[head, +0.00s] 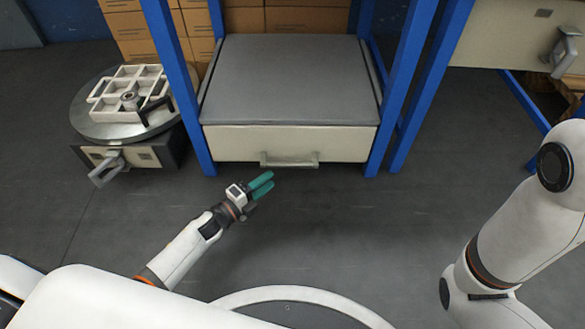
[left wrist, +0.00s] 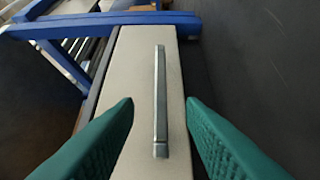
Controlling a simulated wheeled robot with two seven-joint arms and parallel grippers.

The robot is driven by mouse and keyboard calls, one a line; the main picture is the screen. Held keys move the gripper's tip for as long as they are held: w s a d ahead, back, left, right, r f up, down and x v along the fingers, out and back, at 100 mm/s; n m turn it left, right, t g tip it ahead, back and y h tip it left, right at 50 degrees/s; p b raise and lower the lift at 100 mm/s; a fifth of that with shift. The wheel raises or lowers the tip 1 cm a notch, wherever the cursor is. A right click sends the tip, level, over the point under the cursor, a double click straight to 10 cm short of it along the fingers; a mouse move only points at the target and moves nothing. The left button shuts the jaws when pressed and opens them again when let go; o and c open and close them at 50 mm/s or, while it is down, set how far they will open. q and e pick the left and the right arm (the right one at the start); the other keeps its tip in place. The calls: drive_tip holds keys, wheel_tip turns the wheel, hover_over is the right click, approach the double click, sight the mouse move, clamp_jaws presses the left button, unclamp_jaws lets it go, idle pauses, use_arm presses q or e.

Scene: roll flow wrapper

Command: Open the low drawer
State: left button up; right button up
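The low drawer (head: 285,143) has a beige front and sits under a grey top between blue posts. Its bar handle (head: 289,162) runs along the lower middle of the front. My left gripper (head: 265,184) has teal fingers and is in front of the drawer, just short of the handle and a little to its left. In the left wrist view the handle (left wrist: 160,100) lies between the two open fingers (left wrist: 160,108), apart from both, with the drawer front (left wrist: 145,60) behind it. My right arm shows at the right of the head view, but its gripper is out of view.
A round turntable (head: 115,118) with a white grid fixture (head: 128,88) stands on a low unit at the left. Cardboard boxes (head: 145,30) are stacked behind. Another handled cabinet (head: 510,42) is at the upper right. The floor before the drawer is clear.

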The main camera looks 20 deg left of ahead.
sight(286, 167)
use_arm(q)
drive_tip(key=b+x, duration=0.4)
drive_tip(key=x, duration=0.5)
drive_tip(key=shift+f, duration=0.15)
drive_tip(key=shift+w+d, duration=0.2)
drive_tip(key=shift+w, duration=0.15)
clamp_jaws()
